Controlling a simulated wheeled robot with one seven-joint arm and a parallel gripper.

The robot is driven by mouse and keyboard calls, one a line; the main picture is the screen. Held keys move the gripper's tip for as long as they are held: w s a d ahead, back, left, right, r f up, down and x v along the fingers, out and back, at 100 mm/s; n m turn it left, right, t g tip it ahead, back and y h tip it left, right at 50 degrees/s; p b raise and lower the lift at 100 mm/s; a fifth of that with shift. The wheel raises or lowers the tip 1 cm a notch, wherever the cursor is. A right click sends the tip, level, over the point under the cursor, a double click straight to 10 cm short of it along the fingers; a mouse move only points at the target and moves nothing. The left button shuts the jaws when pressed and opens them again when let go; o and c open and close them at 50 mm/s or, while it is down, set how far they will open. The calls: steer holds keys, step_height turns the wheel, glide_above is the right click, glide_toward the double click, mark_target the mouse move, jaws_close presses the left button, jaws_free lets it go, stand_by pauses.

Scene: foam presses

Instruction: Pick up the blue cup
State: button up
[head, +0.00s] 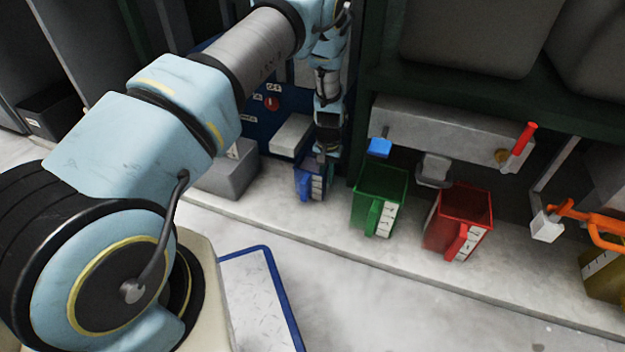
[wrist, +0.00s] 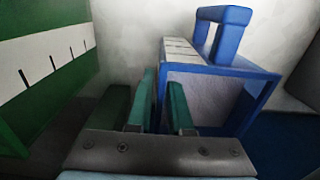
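The blue cup (head: 303,182) stands on the pale ledge in the head view, with a white scale strip and a handle on its front. In the wrist view the blue cup (wrist: 262,75) fills the right half, its open top towards the camera and its handle at the upper right. My gripper (head: 322,158) is just above the cup's far rim in the head view. In the wrist view my gripper's green fingers (wrist: 162,100) are apart, one on each side of the cup's left wall. The right finger appears over the opening. Contact with the wall cannot be told.
A green cup (head: 368,190) stands right of the blue one, and a red cup (head: 470,205) further right. A grey box (head: 228,175) is close on the left. A dark green frame (head: 362,100) rises beside my wrist.

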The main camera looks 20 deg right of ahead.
jaws_close()
stand_by(1.0)
